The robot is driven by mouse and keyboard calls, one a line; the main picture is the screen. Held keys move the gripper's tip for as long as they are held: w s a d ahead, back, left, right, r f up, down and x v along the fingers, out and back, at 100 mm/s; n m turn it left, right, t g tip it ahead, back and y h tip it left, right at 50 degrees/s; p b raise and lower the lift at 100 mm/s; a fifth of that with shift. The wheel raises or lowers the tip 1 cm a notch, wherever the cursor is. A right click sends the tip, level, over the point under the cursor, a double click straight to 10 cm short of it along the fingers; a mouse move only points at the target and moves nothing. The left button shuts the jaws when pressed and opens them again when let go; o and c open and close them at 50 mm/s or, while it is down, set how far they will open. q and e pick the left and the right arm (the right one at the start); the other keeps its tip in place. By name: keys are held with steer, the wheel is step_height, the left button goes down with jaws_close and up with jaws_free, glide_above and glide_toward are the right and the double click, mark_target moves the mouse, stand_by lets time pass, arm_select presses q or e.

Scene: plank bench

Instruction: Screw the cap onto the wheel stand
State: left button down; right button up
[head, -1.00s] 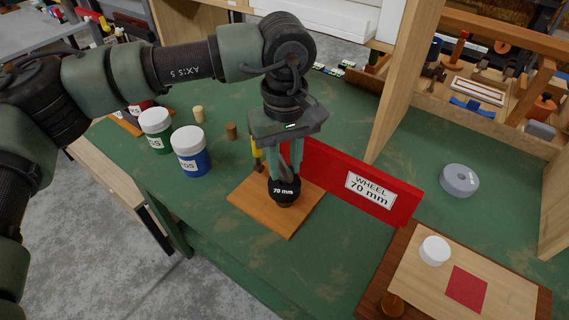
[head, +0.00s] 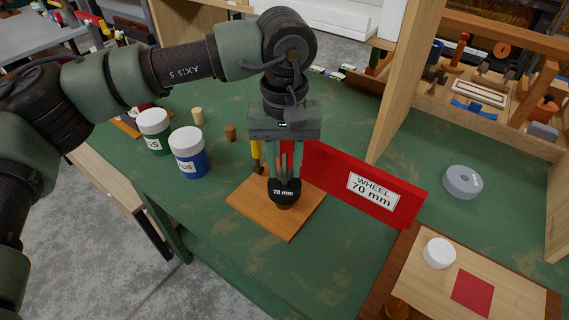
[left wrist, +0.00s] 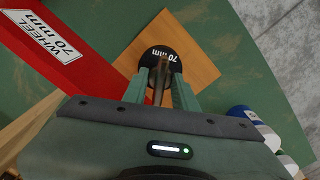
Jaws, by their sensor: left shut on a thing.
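The wheel stand has a square orange-brown wooden base (head: 248,205) on the green bench. A black round cap marked "70 mm" (head: 285,194) sits low over the middle of the base. A thin upright post (head: 284,166) shows above the cap between my fingers. My left gripper (head: 285,183) points straight down and is shut on the cap. In the left wrist view the fingers reach the near edge of the cap (left wrist: 158,54), with the base (left wrist: 190,55) around it. The thread under the cap is hidden. My right gripper is out of view.
A red board marked "WHEEL 70 mm" (head: 335,172) stands close behind the base. White-lidded green (head: 153,130) and blue (head: 188,152) jars stand at left. A grey disc (head: 462,182) and a tray (head: 412,272) with a white lid (head: 439,253) are at right.

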arm_select(q)
steer(key=c, duration=1)
jaws_free()
steer(key=shift+c, duration=0.2)
